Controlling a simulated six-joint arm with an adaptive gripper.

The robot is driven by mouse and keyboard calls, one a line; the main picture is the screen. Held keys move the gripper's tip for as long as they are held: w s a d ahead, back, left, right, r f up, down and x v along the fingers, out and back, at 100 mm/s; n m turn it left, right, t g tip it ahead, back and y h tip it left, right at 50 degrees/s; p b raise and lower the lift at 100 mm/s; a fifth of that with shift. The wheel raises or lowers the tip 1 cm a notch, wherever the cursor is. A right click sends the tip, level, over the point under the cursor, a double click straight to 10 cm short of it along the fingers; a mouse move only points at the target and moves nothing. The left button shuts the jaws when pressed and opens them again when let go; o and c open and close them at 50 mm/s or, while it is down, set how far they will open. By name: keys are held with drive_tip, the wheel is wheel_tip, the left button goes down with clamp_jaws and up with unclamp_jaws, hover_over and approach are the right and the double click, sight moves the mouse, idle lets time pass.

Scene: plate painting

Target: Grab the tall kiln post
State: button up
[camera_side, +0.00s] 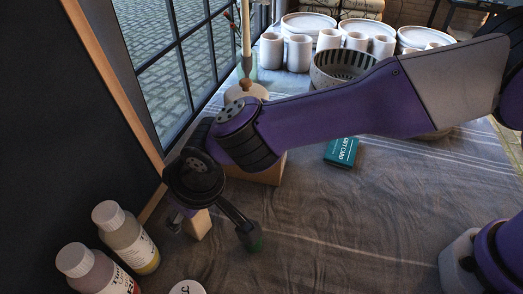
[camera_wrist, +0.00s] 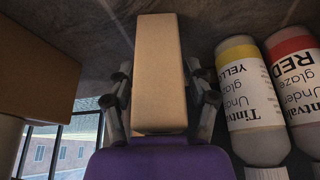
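The tall kiln post, a plain tan block, stands upright in the side view (camera_side: 199,226) below my wrist, its upper part hidden by my gripper. In the wrist view the tan post (camera_wrist: 160,65) lies between the two fingers. My gripper (camera_side: 213,231) points down around the post, and its fingers are spread. In the side view a clear gap shows between the post and the right-hand finger. In the wrist view my gripper (camera_wrist: 162,88) has a finger on each side of the post; contact is hard to judge there.
Yellow (camera_side: 127,237) and red (camera_side: 93,272) glaze bottles stand close at the left; in the wrist view the yellow (camera_wrist: 248,100) and red (camera_wrist: 295,85) bottles are right of the post. A wider tan block (camera_side: 268,169) stands behind my arm. The front cloth is mostly clear.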

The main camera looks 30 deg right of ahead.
clamp_jaws()
